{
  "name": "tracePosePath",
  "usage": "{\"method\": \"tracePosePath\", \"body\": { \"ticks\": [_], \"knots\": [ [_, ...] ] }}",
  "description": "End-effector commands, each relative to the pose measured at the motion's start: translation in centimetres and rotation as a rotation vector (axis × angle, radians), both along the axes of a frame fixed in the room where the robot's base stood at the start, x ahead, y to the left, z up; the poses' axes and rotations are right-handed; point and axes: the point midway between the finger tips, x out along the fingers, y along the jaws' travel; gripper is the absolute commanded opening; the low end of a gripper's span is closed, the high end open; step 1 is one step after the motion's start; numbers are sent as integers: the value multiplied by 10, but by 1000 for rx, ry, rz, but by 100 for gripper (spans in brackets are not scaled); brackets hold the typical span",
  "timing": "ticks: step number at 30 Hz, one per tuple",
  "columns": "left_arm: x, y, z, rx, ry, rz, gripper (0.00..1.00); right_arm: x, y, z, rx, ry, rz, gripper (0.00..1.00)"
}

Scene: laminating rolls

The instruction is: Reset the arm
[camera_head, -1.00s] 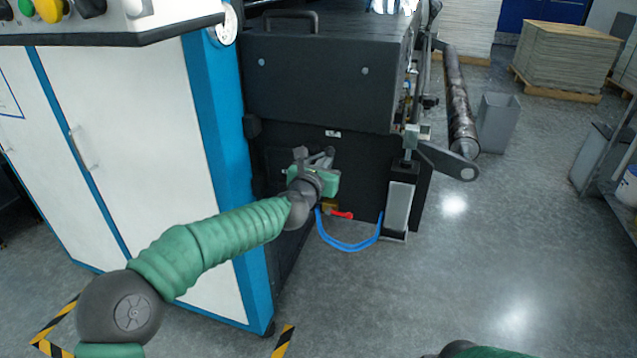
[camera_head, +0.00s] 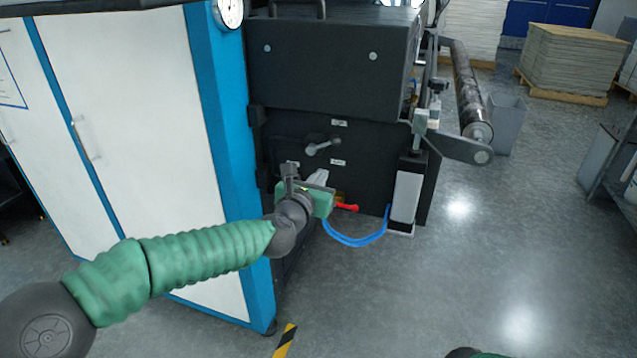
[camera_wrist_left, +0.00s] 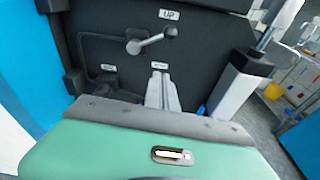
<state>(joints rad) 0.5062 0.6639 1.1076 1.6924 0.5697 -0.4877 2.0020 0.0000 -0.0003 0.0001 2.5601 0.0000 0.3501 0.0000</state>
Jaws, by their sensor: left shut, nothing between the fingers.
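My left arm comes in from the left, and its gripper (camera_head: 320,175) is shut and empty in front of the black machine panel (camera_head: 377,165). The closed fingers (camera_wrist_left: 162,92) also show in the left wrist view, pointing at the panel. A metal lever with a dark knob (camera_head: 323,147) is on the panel just above the gripper, apart from it. The lever also shows in the left wrist view (camera_wrist_left: 150,42), below an "UP" label (camera_wrist_left: 169,15). Only a bit of my right arm shows at the bottom edge of the head view; its gripper is out of sight.
A red-handled valve (camera_head: 347,208) and a blue hose (camera_head: 355,241) are close to the gripper, low on the machine. A white and blue cabinet (camera_head: 130,120) stands at left. A roller (camera_head: 468,90) sticks out at right. The floor (camera_head: 490,270) at right is clear.

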Motion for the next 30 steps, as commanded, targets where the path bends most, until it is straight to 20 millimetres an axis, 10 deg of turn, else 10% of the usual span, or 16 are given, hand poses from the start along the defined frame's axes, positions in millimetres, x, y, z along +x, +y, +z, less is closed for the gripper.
{"method": "tracePosePath", "body": {
  "ticks": [15,21,25,30],
  "knots": [
    [-16,-3,-9,73,0,-30,0,0,0,0,0,0,0,0],
    [-83,-10,-118,884,-29,-398,0,0,0,0,0,0,0,0],
    [-155,40,-194,1495,-53,-799,0,0,0,0,0,0,0,0],
    [-239,113,-241,1917,-92,-1278,0,0,0,0,0,0,0,0]
  ]
}}
